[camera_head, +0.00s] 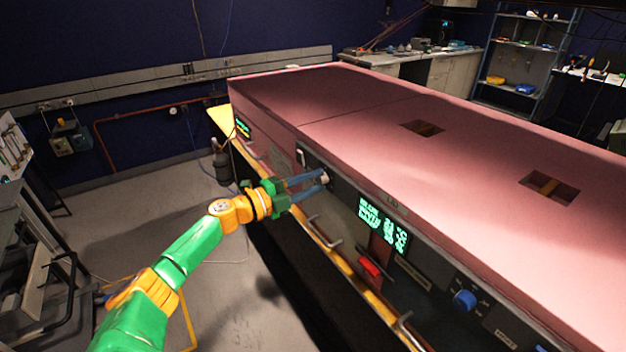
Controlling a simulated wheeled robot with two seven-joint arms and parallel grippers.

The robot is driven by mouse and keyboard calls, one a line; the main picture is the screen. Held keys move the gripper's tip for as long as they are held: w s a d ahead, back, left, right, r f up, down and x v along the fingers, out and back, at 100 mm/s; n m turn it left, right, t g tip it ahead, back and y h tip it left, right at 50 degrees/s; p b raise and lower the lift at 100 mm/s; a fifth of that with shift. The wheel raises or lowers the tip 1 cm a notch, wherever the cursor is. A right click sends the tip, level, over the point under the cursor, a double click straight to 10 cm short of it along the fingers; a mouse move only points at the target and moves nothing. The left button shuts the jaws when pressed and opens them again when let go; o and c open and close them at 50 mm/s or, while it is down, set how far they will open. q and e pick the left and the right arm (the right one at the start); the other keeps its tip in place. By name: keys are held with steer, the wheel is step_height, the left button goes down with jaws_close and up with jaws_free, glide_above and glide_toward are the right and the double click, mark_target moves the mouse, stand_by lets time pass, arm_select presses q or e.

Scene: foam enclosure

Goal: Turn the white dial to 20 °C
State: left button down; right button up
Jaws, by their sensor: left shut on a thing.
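The white dial (324,178) sits on the dark front panel of the pink foam enclosure (310,110). My left gripper (322,181) reaches it from the left, its two blue fingers shut on the dial, one above and one below. The fingers hide part of the dial, and its scale marks cannot be read. A display (383,223) with green text is on the panel to the right of the dial; its text is too small to read for sure. My right gripper is not in view.
A red handle or switch (370,267) and a blue knob (465,300) are on the panel further right. Metal handles (325,232) stick out along the yellow lower edge. A gas cylinder (222,165) stands behind my gripper. The floor at left is mostly clear.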

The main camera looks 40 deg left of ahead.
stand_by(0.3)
arm_select(q)
steer(key=c, duration=0.6)
jaws_free()
steer(key=b+v, duration=0.2)
steer(key=v, duration=0.5)
